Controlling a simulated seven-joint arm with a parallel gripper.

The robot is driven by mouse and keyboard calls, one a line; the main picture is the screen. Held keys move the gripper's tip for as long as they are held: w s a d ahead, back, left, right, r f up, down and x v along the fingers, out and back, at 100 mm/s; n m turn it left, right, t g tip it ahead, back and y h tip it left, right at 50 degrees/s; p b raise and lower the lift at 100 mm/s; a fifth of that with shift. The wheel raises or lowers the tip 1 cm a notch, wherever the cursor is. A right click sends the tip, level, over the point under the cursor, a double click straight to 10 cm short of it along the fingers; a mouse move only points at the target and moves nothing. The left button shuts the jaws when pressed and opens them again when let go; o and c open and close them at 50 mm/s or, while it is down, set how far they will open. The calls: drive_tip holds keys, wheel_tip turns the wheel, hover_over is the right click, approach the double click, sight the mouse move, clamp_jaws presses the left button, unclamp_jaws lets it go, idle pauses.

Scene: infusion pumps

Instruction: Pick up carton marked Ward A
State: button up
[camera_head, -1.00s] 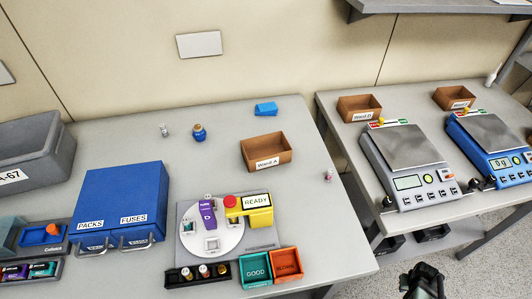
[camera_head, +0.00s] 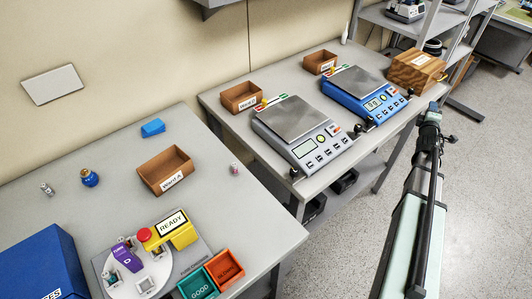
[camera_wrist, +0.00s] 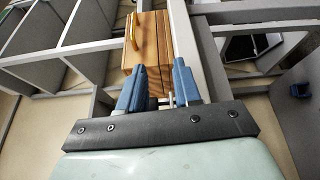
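The carton marked Ward A (camera_head: 166,171) is a brown open-topped box with a white label on its front. It stands on the left grey table in the head view, behind the turntable device. My gripper (camera_head: 431,108) is far to its right, above the floor beside the right table. In the wrist view my gripper (camera_wrist: 158,85) shows two blue fingers set apart with a gap between them and nothing held. The carton does not show in the wrist view.
Two more brown cartons (camera_head: 241,97) (camera_head: 320,62) stand behind the grey scale (camera_head: 296,128) and the blue scale (camera_head: 364,92). A blue block (camera_head: 153,128), a blue bottle (camera_head: 90,178) and a small vial (camera_head: 234,169) stand near the Ward A carton.

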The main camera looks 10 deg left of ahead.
drive_tip(key=w+a+r+n+t+y, duration=0.1)
drive_tip(key=w+a+r+n, duration=0.3)
drive_tip(key=r, duration=0.5)
drive_tip(key=w+a+r+n+t+y, duration=0.2)
drive_tip(key=a+r+n, duration=0.4)
drive_tip(key=r, duration=0.4)
drive_tip(key=w+a+r+n+t+y, duration=0.1)
drive_tip(key=w+a+r+n, duration=0.35)
drive_tip(key=r, duration=0.45)
drive_tip(key=w+a+m+g+h, duration=0.2)
drive_tip(key=a+m+g, duration=0.15)
drive_tip(key=a, duration=1.75)
drive_tip(key=s+a+f+m+g+y, duration=0.15)
drive_tip(key=s+a+f+g, duration=0.35)
drive_tip(key=a, duration=1)
drive_tip(key=s+a+f+g+y, duration=0.2)
drive_tip(key=s+a+f, duration=0.3)
drive_tip(key=a, duration=1)
drive_tip(key=n+g, duration=0.5)
drive_tip(key=g, duration=0.5)
hover_over(161, 167)
drive_tip(key=shift+m+y, duration=0.25)
drive_tip(key=shift+y, duration=0.2)
drive_tip(key=f, duration=1.1)
drive_tip(key=shift+a+f, duration=0.4)
drive_tip(key=shift+d+f, duration=0.2)
drive_tip(key=shift+f, duration=1.1)
drive_tip(key=shift+d+f, duration=0.15)
drive_tip(key=shift+f, duration=1.15)
